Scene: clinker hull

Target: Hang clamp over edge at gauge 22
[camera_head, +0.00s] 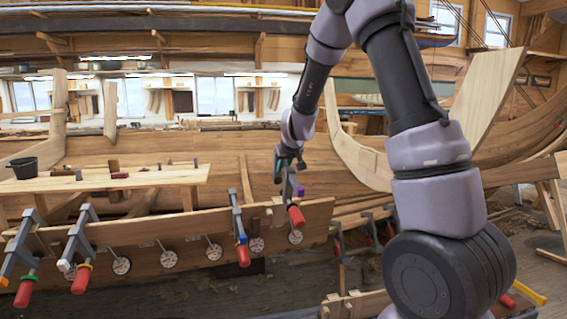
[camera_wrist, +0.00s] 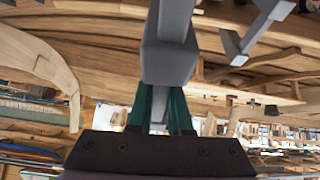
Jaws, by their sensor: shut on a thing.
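My gripper (camera_head: 284,166) is shut on a grey clamp (camera_head: 290,186) with a purple band and a red handle. The clamp is upright at the right part of the plank's top edge (camera_head: 318,203), its red handle hanging in front of the plank. I cannot tell whether it rests on the edge. In the wrist view the green fingers (camera_wrist: 160,105) hold the grey clamp body (camera_wrist: 168,62). Round gauges line the plank; the rightmost gauge (camera_head: 295,237) is just below the held clamp's handle. Their numbers are too small to read.
A clamp with a blue band (camera_head: 238,222) hangs on the edge just left of the held one. Two more clamps, one with a yellow band (camera_head: 79,245), hang farther left. A bench (camera_head: 150,178) with a black bucket (camera_head: 24,168) stands behind the plank.

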